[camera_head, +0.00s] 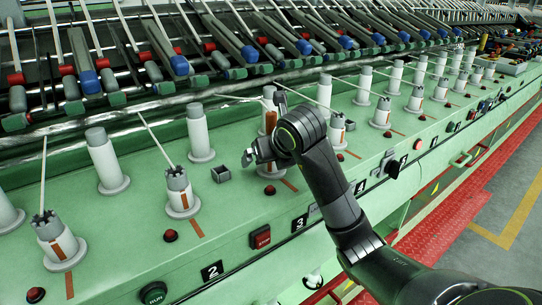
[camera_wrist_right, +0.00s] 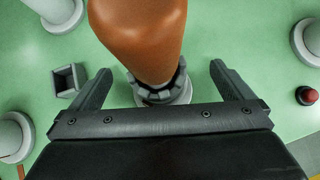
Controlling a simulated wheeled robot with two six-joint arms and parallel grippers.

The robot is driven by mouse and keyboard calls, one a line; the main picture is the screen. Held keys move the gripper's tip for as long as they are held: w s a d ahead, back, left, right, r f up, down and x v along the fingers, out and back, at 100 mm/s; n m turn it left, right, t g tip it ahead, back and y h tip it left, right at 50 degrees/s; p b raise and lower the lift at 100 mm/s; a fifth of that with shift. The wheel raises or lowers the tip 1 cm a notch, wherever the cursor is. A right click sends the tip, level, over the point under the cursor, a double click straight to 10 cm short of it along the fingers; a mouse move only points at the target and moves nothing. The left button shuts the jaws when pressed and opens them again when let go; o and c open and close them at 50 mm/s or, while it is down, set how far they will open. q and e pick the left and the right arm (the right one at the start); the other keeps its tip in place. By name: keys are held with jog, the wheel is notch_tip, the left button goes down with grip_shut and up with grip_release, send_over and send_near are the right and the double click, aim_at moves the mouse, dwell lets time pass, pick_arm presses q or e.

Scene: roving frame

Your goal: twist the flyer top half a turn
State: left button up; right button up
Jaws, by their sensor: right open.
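My right gripper (camera_head: 255,156) reaches in from the lower right over the green machine top, by the spindle row near label 3. In the right wrist view its two fingers (camera_wrist_right: 158,76) stand apart, one on each side of a grey notched flyer top (camera_wrist_right: 160,95). Gaps show between the fingers and it. A large orange-brown rounded piece (camera_wrist_right: 140,35) stands in front of the flyer top and hides part of it. In the head view my arm hides most of this flyer. Similar flyer tops (camera_head: 177,180) with orange stripes stand to the left. My left gripper is not in view.
A small grey square open box (camera_head: 221,174) sits left of the gripper; it also shows in the wrist view (camera_wrist_right: 68,79). White bobbins (camera_head: 199,134) stand behind. Thin pale rods slant up to the rear rollers. A red button (camera_head: 270,190) is near the front.

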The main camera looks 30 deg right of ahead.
jog(key=n+y, duration=0.2)
jog(key=n, duration=0.1)
jog(key=shift+d, duration=0.2)
jog(key=shift+a+n+y+b, duration=0.1)
jog(key=shift+n+y+b, duration=0.25)
jog(key=shift+n+y, duration=0.25)
jog(key=n+g+y+b, duration=0.1)
jog(key=n+y, duration=0.1)
jog(key=n, duration=0.1)
jog(key=shift+f+y, duration=0.1)
jog(key=shift+y, duration=0.2)
jog(key=shift+n+g+y, duration=0.4)
jog(key=shift+n+g, duration=0.2)
jog(key=shift+n, duration=0.3)
jog(key=shift+c, duration=0.3)
